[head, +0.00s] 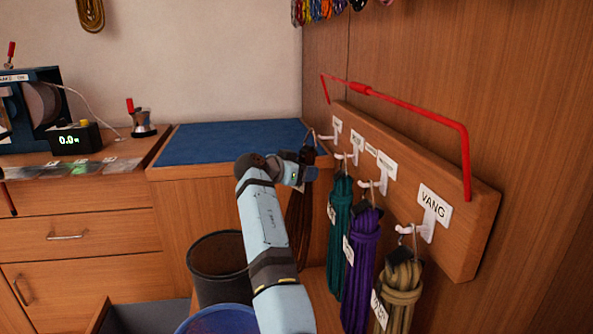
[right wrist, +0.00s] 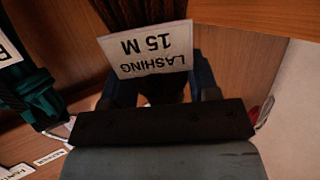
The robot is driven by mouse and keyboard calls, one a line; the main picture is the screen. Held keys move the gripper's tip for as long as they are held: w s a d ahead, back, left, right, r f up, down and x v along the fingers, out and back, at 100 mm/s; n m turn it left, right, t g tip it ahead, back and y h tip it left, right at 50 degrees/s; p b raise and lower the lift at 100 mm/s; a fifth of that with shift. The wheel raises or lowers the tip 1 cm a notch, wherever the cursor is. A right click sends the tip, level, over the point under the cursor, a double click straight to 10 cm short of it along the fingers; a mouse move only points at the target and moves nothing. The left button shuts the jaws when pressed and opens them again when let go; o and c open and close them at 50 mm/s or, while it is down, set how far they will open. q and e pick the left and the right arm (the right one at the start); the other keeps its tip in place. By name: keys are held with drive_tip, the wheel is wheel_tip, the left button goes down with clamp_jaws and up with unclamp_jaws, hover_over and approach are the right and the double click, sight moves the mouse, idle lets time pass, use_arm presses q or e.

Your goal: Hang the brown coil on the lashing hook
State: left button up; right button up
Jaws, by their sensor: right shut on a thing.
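The brown coil (head: 299,232) hangs down below my right gripper (head: 304,172), partly hidden behind my forearm. My right gripper is shut on it near its top. In the right wrist view the brown coil (right wrist: 145,14) carries a white tag (right wrist: 150,48) reading LASHING 15 M, with dark fingers either side. The farthest white hook (head: 328,137) on the wooden rack is just above and right of the gripper; its label (head: 337,125) is too small to read. I cannot tell whether the coil's top loop touches this hook. My left gripper is out of view.
A teal coil (head: 341,222), a purple coil (head: 360,262) and a tan coil (head: 402,292) hang from the nearer hooks, close right of my arm. A red bar (head: 410,105) runs above the rack (head: 470,232). A dark bin (head: 215,262) stands below left. The blue mat (head: 225,142) is bare.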

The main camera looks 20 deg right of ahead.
drive_tip(key=shift+s+d+f, duration=0.1)
drive_tip(key=shift+s+d, duration=0.1)
drive_tip(key=shift+d, duration=0.45)
drive_tip(key=shift+s+d, duration=0.15)
drive_tip(key=shift+d, duration=0.45)
drive_tip(key=shift+s+d+f, duration=0.15)
drive_tip(key=shift+d+f, duration=0.35)
drive_tip(key=shift+d, duration=0.05)
drive_tip(key=shift+f, duration=0.1)
drive_tip(key=o, duration=1.3)
